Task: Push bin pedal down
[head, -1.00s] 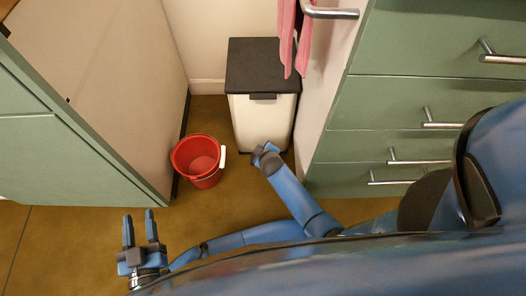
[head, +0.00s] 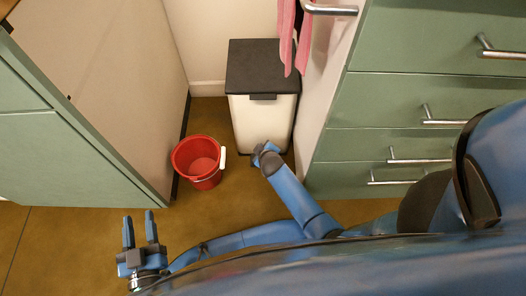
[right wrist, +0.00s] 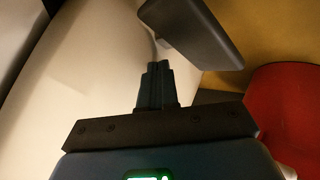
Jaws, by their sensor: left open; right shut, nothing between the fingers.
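The white bin (head: 262,122) stands upright on the floor with its dark lid (head: 265,65) shut. My right gripper (head: 264,149) is low at the foot of the bin's front and hides the pedal in the head view. In the right wrist view a dark flat piece, seemingly the pedal (right wrist: 195,30), sticks out beside the pale bin body (right wrist: 90,80). My right fingers (right wrist: 156,80) are shut, empty and just short of that piece; I cannot tell whether they touch it. My left gripper (head: 140,232) is open and empty over the floor, away from the bin.
A red bucket (head: 199,163) with a white grip stands left of the bin, and shows at the right wrist view's right edge (right wrist: 288,115). Green drawers (head: 420,100) flank the right, a cabinet (head: 110,90) the left. A pink towel (head: 288,40) hangs near the lid.

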